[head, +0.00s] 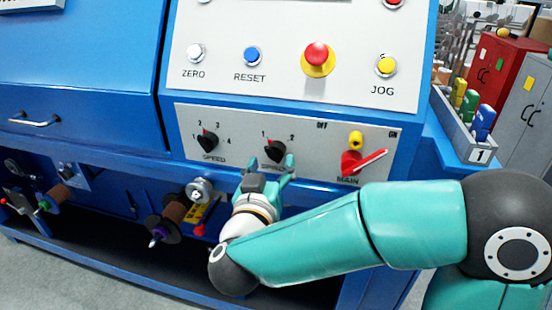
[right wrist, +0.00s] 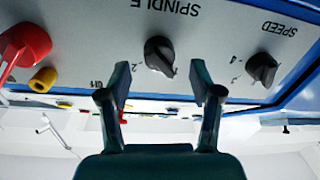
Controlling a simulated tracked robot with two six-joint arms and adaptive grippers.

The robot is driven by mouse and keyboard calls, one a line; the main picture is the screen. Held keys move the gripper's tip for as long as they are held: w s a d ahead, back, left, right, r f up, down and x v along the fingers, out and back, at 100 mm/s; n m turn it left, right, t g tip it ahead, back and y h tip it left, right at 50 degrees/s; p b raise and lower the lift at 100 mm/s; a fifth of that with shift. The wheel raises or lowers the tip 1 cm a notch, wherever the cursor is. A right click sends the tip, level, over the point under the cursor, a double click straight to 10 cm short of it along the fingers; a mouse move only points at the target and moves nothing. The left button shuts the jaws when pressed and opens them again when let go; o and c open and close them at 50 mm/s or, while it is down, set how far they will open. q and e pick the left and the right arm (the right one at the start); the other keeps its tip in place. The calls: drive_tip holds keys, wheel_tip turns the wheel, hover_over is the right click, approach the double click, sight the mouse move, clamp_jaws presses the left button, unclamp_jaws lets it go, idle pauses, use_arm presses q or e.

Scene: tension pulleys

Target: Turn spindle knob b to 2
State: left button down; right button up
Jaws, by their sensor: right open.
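The spindle knob (head: 274,151) is a black rotary knob on the pale lower panel, with marks 1 and 2 above it. In the right wrist view, which is upside down, the spindle knob (right wrist: 159,55) has its pointed end toward the 1 mark. My right gripper (head: 277,166) is open just below and in front of this knob. In the right wrist view the two fingers of my right gripper (right wrist: 161,75) stand apart, one to each side of the knob, with no contact to be seen. My left gripper is out of view.
The speed knob (head: 208,140) sits to the left and the red main switch (head: 352,162) with a yellow padlock (head: 356,140) to the right.

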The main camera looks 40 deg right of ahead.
sight(274, 158)
drive_tip(key=shift+x, duration=1.6)
